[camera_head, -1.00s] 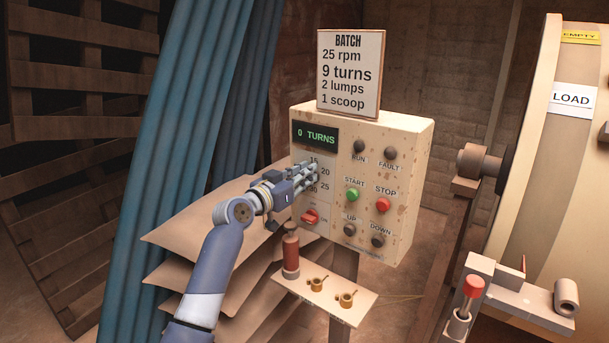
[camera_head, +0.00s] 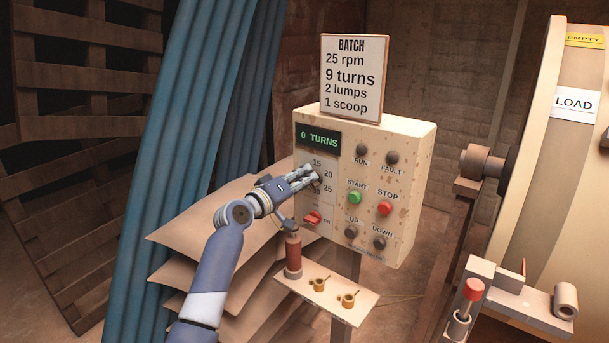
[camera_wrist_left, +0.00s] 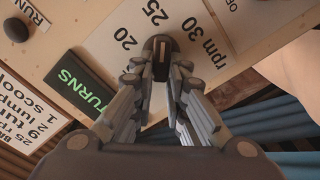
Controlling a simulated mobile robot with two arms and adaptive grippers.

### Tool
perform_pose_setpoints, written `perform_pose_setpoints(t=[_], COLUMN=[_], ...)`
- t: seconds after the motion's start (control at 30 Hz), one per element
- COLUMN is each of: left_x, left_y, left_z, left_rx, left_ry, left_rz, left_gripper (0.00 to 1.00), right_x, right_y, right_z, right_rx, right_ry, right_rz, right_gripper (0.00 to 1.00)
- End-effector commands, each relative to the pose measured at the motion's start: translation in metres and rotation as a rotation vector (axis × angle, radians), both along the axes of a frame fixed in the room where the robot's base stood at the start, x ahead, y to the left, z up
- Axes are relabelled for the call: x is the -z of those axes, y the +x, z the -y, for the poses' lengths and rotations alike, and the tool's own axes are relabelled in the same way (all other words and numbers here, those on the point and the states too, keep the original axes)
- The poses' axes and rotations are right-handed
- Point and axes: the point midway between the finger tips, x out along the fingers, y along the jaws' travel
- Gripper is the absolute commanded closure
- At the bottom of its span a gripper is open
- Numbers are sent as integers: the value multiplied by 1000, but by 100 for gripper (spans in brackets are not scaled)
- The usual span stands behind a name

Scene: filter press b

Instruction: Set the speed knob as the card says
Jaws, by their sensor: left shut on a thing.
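The card (camera_head: 352,78) on top of the control panel (camera_head: 418,165) reads BATCH, 25 rpm, 9 turns, 2 lumps, 1 scoop. The speed knob (camera_wrist_left: 161,48) is small and dark with a pale line on it, set among the marks 20, 25 and 30 rpm. In the left wrist view its long side lines up roughly with the 25 mark (camera_wrist_left: 155,12); which end is the pointer is unclear. My left gripper (camera_wrist_left: 160,80) is shut on the knob, with a finger on each side. In the head view the gripper (camera_head: 310,180) hides most of the knob.
The display (camera_head: 318,138) reads 0 TURNS. The green START button (camera_head: 355,198) and red STOP button (camera_head: 385,208) are right of the knob. A red switch (camera_head: 312,218) sits below it. A shelf (camera_head: 325,300) with two small brass-coloured cups is underneath.

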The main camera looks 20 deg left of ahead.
Motion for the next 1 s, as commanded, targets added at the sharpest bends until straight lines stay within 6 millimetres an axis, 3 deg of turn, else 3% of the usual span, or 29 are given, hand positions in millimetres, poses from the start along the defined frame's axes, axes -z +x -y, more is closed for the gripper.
perform_pose_setpoints(t=[0.4,0.97,1.0], left_x=[3,4,4], left_y=[1,1,1], left_z=[-2,-2,-2], left_rx=[0,-1,-1], left_ry=[-176,-199,-199], left_rz=[-65,-75,-74], left_gripper=[100,100,78], right_x=[-7,-8,-8], right_y=[0,0,0], right_z=[0,-1,-1], right_rx=[0,0,0], right_ry=[0,1,1], right_rz=[0,0,0], right_gripper=[67,67,67])
